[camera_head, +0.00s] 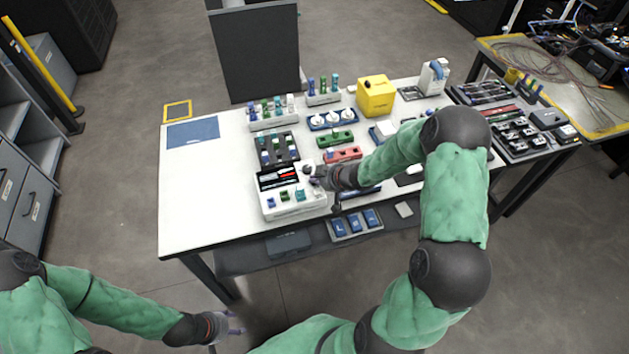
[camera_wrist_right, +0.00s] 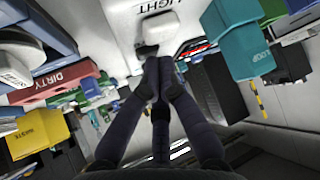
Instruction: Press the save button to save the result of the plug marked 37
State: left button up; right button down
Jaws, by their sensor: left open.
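A white device (camera_head: 296,207) stands at the front of the white table, with a dark screen (camera_head: 280,177) showing white and red areas. Blue, green and teal pieces sit along its front. My right gripper (camera_head: 319,184) is over the device's right side, beside the screen. In the right wrist view its dark fingers (camera_wrist_right: 160,78) come together with nothing visible between them, close to a small black part (camera_wrist_right: 147,50) on a white surface lettered "LIGHT". Contact cannot be told. My left gripper (camera_head: 236,322) is open and empty, low in front of the table. No 37 mark or save label is legible.
A rack of dark plugs (camera_head: 277,149) stands behind the device, with a red tray (camera_head: 343,155) and green tray (camera_head: 335,138) nearby. A yellow bin (camera_head: 375,96) stands at the back. A blue mat (camera_head: 193,132) lies at left. The table's left side is mostly clear.

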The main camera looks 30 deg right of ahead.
jog(key=shift+r+p, duration=0.85)
notch_tip(320, 180, up, 5)
jog(key=p, duration=0.5)
dwell(0.7)
